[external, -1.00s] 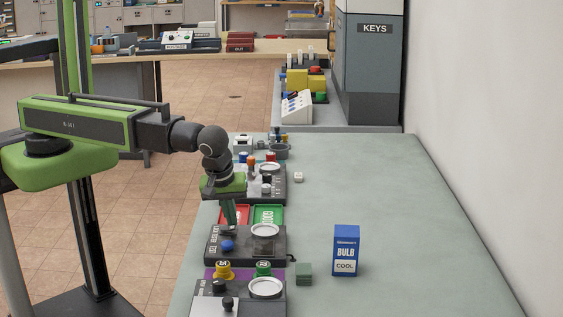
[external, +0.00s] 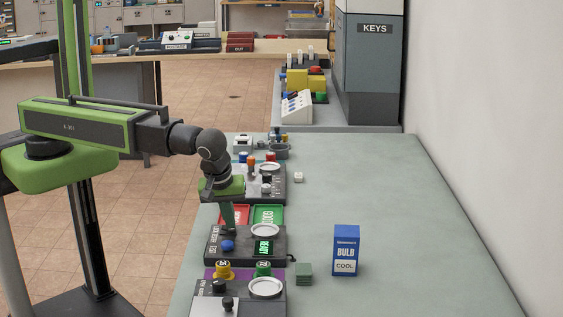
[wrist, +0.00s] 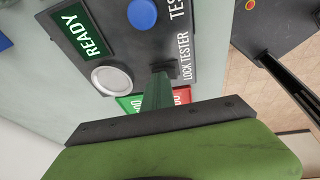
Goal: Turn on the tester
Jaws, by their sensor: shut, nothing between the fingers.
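The lock tester (external: 246,258) is a dark box on the grey bench, with a blue button (external: 228,245), a round silver dish (external: 265,230) and a small screen (external: 264,247). The screen is lit green and reads READY; it also shows in the wrist view (wrist: 84,35). My gripper (external: 231,230) is shut and empty, pointing down at the tester's back left corner. In the wrist view its green fingers (wrist: 158,88) end at a small black switch (wrist: 168,69) beside the LOCK TESTER lettering. They partly hide the switch, and I cannot tell whether they touch it.
Red (external: 236,213) and green (external: 268,214) labelled trays lie just behind the tester. Other control boxes stand in front and behind it. A blue bulb box (external: 346,250) and a small green block (external: 304,273) are to the right. The bench's right side is mostly clear.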

